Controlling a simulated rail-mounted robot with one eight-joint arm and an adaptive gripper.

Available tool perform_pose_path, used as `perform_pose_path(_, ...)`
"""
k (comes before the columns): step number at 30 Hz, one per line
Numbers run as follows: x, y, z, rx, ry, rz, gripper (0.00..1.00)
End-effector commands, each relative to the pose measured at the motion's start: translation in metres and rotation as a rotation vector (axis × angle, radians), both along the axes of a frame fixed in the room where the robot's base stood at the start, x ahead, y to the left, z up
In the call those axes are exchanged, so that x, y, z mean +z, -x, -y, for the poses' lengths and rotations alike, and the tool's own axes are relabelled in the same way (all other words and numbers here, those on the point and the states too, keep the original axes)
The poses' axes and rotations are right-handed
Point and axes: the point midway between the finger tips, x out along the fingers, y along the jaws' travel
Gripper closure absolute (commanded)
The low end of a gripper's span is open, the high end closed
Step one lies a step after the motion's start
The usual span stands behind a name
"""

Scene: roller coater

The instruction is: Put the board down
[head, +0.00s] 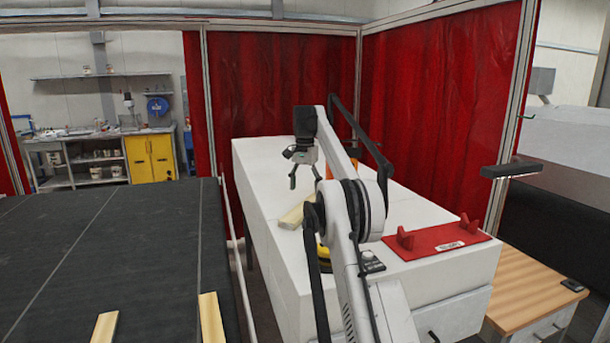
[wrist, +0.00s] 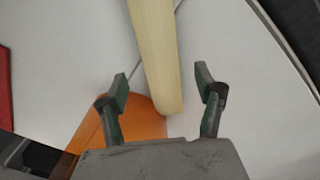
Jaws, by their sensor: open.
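A pale wooden board (head: 292,215) lies on the white cabinet top (head: 262,166), near its left edge in the head view. The board also shows in the wrist view (wrist: 158,55), running from the top edge down to between and just beyond the fingertips. My gripper (head: 305,182) is open and above the cabinet top, apart from the board in the head view. In the wrist view my open fingers (wrist: 164,90) stand on either side of the board's near end without touching it. Part of the board is hidden behind my arm in the head view.
An orange object (wrist: 122,133) is close under my gripper. A red holder (head: 440,238) sits at the cabinet's right front. Two more boards, left (head: 104,327) and right (head: 211,318), lie on the dark conveyor surface (head: 110,250). Red curtains (head: 285,85) stand behind the cabinet.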

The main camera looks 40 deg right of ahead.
Motion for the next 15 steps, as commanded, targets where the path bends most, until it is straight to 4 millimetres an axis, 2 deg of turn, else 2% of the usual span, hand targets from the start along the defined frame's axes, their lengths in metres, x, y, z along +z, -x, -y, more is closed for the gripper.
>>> perform_pose_path(9,0.041,0.000,0.000,0.000,0.000,0.000,0.34)
perform_pose_path(15,0.051,0.000,0.000,0.000,0.000,0.000,0.34)
